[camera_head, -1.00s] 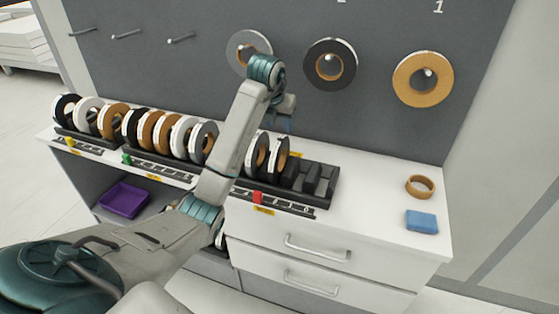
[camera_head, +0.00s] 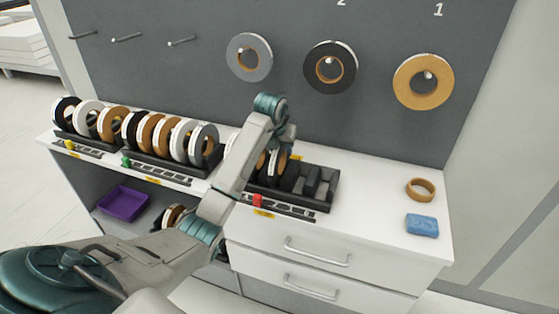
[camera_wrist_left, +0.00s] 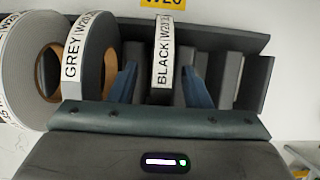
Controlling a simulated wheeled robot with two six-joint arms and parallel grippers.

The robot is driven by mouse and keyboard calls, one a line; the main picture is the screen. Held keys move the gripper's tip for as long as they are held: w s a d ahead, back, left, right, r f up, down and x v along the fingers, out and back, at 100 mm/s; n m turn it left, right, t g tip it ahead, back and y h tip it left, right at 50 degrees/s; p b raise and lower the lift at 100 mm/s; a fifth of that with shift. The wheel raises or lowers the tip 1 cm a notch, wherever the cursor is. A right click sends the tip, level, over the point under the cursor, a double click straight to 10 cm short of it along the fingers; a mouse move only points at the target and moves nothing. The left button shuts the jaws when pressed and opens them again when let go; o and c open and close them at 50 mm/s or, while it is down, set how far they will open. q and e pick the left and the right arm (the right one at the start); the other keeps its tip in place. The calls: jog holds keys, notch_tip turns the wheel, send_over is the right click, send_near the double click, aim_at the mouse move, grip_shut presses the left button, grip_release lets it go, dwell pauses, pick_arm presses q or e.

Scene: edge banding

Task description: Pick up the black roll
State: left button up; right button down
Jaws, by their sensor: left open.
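The black roll (camera_wrist_left: 164,62), with a white label reading BLACK W20, stands upright in the dark rack (camera_head: 329,190). In the head view this roll (camera_head: 281,165) is partly hidden behind my left gripper. My left gripper (camera_wrist_left: 160,84) is open above the rack, with one blue finger on each side of the black roll. I cannot tell whether the fingers touch it. The grey roll (camera_wrist_left: 91,62) stands just left of the fingers. Another black-faced roll (camera_head: 330,67) hangs on the wall panel. My right gripper is not in view.
Several other rolls stand in racks (camera_head: 155,160) to the left. Empty slots (camera_head: 315,182) lie right of the black roll. A grey roll (camera_head: 249,57) and a wood-coloured roll (camera_head: 422,81) hang on the panel. A small ring (camera_head: 420,189) and a blue block (camera_head: 422,225) lie at right.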

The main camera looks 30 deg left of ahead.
pick_arm(q)
grip_shut()
jog(key=shift+r, duration=0.15)
